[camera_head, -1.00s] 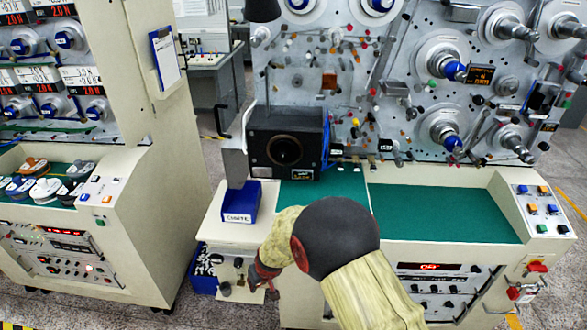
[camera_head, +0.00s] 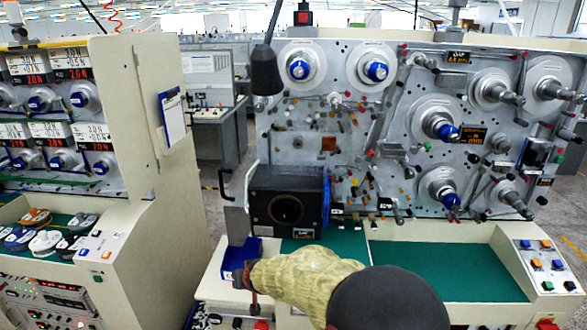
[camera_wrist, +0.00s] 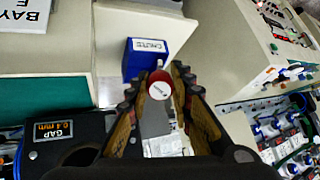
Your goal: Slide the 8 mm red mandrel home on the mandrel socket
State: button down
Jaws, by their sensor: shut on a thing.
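My gripper (camera_wrist: 158,80) is shut on the red mandrel (camera_wrist: 159,76), which shows between the two fingers in the wrist view with a pale labelled round end facing the camera. A black box with a round dark opening (camera_head: 287,209) stands on the bench, behind and right of my gripper. I cannot tell whether this opening is the mandrel socket. The mandrel is apart from the box.
The blue bin (camera_head: 240,255) labelled CHUTE stands at the bench's left end; it also shows in the wrist view (camera_wrist: 145,62). The green bench mat (camera_head: 440,270) is clear on the right. A black lamp (camera_head: 264,70) hangs above the box. Spindles fill the panel behind.

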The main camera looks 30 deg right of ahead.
jog(key=s+d+r+m+t+h+p, duration=0.1)
jog(key=d+r+m+t+h, duration=0.2)
jog(key=r, duration=1.1)
jog(key=s+d+r+m+t+h, duration=0.1)
jog(key=d+r+m+t+h, duration=0.2)
jog(key=d+r+h, duration=0.4)
jog(key=d+r, duration=0.4)
jog(key=r, duration=0.4)
jog(key=shift+s+d+m+p, duration=0.3)
jog(key=shift+d+p, duration=0.1)
